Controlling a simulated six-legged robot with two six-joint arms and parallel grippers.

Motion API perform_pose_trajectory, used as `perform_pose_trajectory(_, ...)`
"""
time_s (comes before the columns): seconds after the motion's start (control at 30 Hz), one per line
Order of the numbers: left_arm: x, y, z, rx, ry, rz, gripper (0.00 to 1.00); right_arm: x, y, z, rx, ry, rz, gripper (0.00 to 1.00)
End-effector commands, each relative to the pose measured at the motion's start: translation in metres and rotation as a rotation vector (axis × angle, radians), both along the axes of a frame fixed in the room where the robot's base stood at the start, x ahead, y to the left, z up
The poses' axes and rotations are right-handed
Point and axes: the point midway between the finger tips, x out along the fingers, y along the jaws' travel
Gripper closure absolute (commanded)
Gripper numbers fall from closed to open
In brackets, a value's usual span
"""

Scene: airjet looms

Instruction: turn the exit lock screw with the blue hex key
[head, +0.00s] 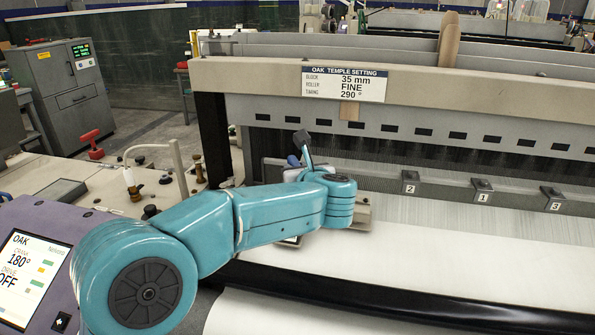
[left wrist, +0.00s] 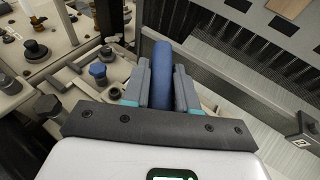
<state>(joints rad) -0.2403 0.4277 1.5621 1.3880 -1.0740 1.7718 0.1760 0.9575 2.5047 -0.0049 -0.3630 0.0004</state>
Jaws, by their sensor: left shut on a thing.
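The blue hex key (left wrist: 162,60) shows in the left wrist view as a thick blue handle between the two fingers of my left gripper (left wrist: 161,78). The gripper is shut on it. The key's far end and tip are hidden or too small to make out. In the head view a small bit of blue (head: 293,160) shows beside my left wrist, at the left end of the loom's front. My own wrist hides most of the gripper there. I cannot pick out the exit lock screw in either view. My right gripper is not in view.
A sign (head: 344,84) hangs on the loom beam. Numbered blocks (head: 483,190) line the cloth edge to the right. A blue-topped knob (left wrist: 98,71) and dark knobs stand left of the gripper. A control screen (head: 30,270) is at lower left. The white cloth (head: 440,245) is clear.

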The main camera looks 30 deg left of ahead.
Motion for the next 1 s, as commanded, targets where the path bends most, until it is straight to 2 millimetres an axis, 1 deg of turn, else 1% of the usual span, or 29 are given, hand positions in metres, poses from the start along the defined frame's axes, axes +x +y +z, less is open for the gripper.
perform_pose_trajectory(0.53,0.0,0.0,-0.014,0.0,-0.001,0.0,1.0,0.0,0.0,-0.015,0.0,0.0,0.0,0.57)
perform_pose_trajectory(0.57,0.0,0.0,-0.012,0.0,-0.001,0.0,0.82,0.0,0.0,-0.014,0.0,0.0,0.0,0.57)
perform_pose_trajectory(0.6,0.0,0.0,-0.012,0.0,-0.001,0.0,0.95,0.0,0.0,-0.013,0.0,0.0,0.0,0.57)
perform_pose_trajectory(0.63,0.0,0.0,-0.012,0.0,-0.001,0.0,1.0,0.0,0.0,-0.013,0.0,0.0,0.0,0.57)
perform_pose_trajectory(0.87,0.0,0.0,-0.012,0.0,-0.001,-0.001,1.0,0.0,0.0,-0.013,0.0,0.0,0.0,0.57)
perform_pose_trajectory(1.0,-0.001,0.001,-0.015,-0.001,-0.002,-0.044,1.0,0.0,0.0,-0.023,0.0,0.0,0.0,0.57)
